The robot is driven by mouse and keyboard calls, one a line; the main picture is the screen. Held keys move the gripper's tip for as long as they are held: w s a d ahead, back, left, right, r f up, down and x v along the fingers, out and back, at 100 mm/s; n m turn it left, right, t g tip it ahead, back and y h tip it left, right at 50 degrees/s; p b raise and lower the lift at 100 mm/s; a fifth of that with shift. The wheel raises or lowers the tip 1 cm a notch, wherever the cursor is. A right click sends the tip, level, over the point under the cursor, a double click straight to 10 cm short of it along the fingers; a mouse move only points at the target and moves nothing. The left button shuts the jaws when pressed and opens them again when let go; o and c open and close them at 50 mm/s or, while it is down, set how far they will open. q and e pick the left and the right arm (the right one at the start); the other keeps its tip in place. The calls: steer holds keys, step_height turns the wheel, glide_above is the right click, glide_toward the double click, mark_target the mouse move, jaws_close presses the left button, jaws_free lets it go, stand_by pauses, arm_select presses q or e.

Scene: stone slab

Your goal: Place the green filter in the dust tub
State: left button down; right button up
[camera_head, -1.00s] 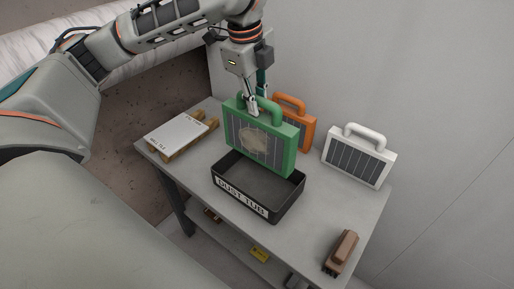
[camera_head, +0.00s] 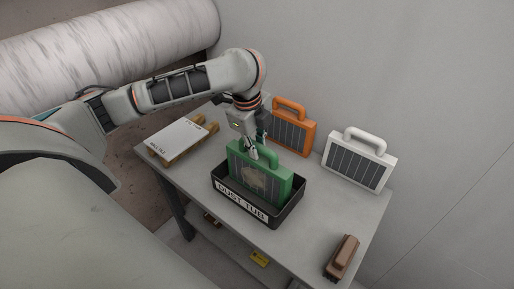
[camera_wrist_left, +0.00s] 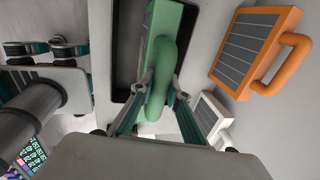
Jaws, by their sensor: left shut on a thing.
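The green filter (camera_head: 262,179) stands upright inside the black dust tub (camera_head: 247,209), its lower part hidden behind the tub's labelled front wall. A dusty patch shows on its dark pleated face. My left gripper (camera_head: 252,153) is shut on the green filter's handle from above. In the left wrist view the fingers (camera_wrist_left: 160,88) close around the green handle (camera_wrist_left: 163,70), with the tub (camera_wrist_left: 126,50) beneath. I cannot tell whether the filter touches the tub floor. My right gripper is not in view.
An orange filter (camera_head: 289,133) and a white filter (camera_head: 356,165) stand at the back of the grey table (camera_head: 310,225). A white board on a wooden stand (camera_head: 184,138) is at left, a brown brush (camera_head: 342,257) at front right.

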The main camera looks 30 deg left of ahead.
arm_select(q)
steer(key=shift+f, duration=0.2)
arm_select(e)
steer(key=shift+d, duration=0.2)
arm_select(q)
steer(key=shift+f, duration=0.1)
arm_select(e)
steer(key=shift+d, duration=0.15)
arm_select(q)
steer(key=c, duration=2)
jaws_free()
steer(key=shift+f, duration=0.1)
steer(key=shift+o, duration=0.2)
steer(key=shift+r, duration=0.4)
step_height(320, 180, up, 11)
steer(key=s, duration=0.2)
steer(key=shift+s+r, duration=0.15)
